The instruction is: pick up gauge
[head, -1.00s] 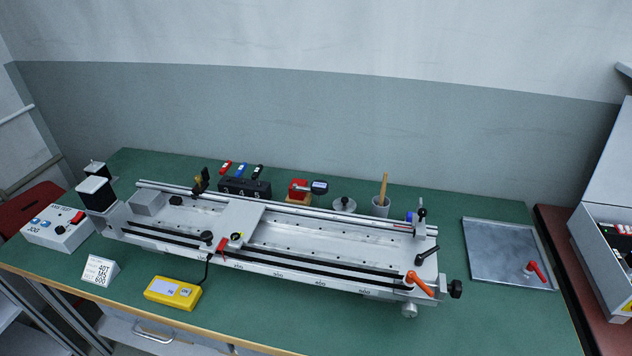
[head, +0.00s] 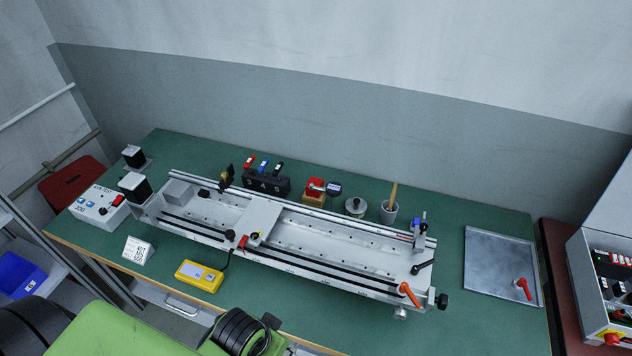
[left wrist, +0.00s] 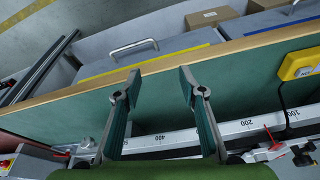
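A small dark round gauge with a display (head: 334,188) sits beside a red block on a wooden base (head: 314,192), behind the long metal gantry (head: 290,240). A yellow handheld meter (head: 198,276) with a dark cable lies in front of the gantry; it also shows at the right edge of the left wrist view (left wrist: 300,63). My left gripper (left wrist: 157,82) is open and empty in the left wrist view, over the bench's front part beside the gantry's numbered scale (left wrist: 190,138). The gauge does not show there. My right gripper is not in view.
A black holder (head: 266,184) with coloured tools, a round metal piece (head: 355,206) and a grey cup (head: 389,211) stand behind the gantry. A control box (head: 98,206) and white card (head: 138,250) are left. The front-right green bench top (head: 480,325) is clear.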

